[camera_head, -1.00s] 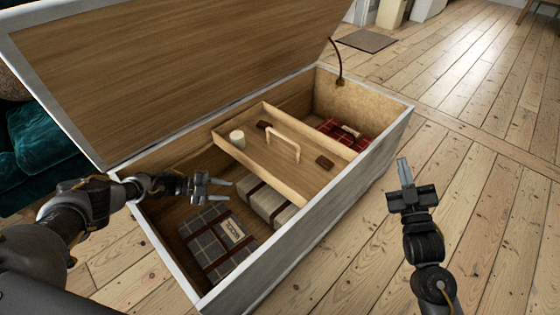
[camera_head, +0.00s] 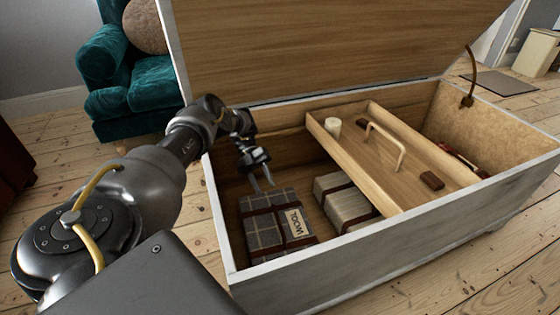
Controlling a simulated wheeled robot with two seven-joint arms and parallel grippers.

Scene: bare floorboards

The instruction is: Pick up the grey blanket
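A folded grey plaid blanket (camera_head: 264,229) with dark straps and a pale label lies on the floor of the open chest (camera_head: 330,277), at its left end. A paler grey-beige folded bundle (camera_head: 343,205) with a dark strap lies to its right, partly under the wooden tray. My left gripper (camera_head: 262,185) is inside the chest, just behind and above the far edge of the plaid blanket. Its two fingers are apart, point down and hold nothing. I cannot tell whether they touch the blanket. My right gripper is out of view.
The wooden tray (camera_head: 391,160) with a bent handle, a cream candle (camera_head: 333,127) and a brown block (camera_head: 431,180) spans the chest. The raised lid (camera_head: 330,45) stands behind. A teal armchair (camera_head: 130,80) is at the back left.

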